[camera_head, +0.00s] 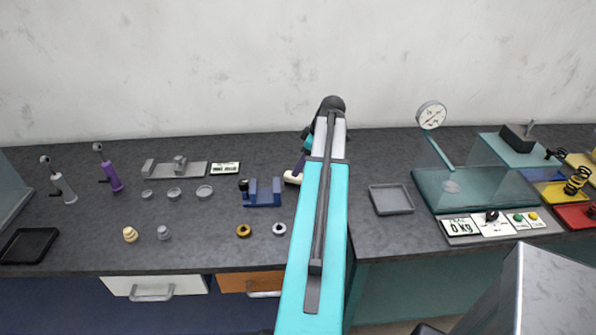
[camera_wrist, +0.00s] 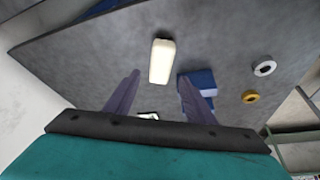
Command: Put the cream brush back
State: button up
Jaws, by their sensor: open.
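The cream brush (camera_wrist: 162,62) lies on the dark grey counter, a pale cream block with a dark end, in the wrist view. It also shows in the head view (camera_head: 292,178), partly hidden by my arm. My gripper (camera_wrist: 158,78) is open, with its two purple fingers apart and pointing toward the brush. In the wrist view the brush's near end appears between and just beyond the fingertips; I cannot tell the height gap. In the head view one purple finger of my gripper (camera_head: 299,165) shows just above the brush; the rest is hidden behind my arm.
A blue fixture (camera_head: 263,192) stands close to the left of the brush. A yellow ring (camera_head: 243,231) and a silver ring (camera_head: 279,229) lie nearer the front edge. A grey square tray (camera_head: 391,209) and a glass-screened gauge stand (camera_head: 475,199) are to the right.

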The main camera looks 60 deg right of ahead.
jog(key=shift+b+v, duration=0.65)
jog(key=shift+v, duration=1.9)
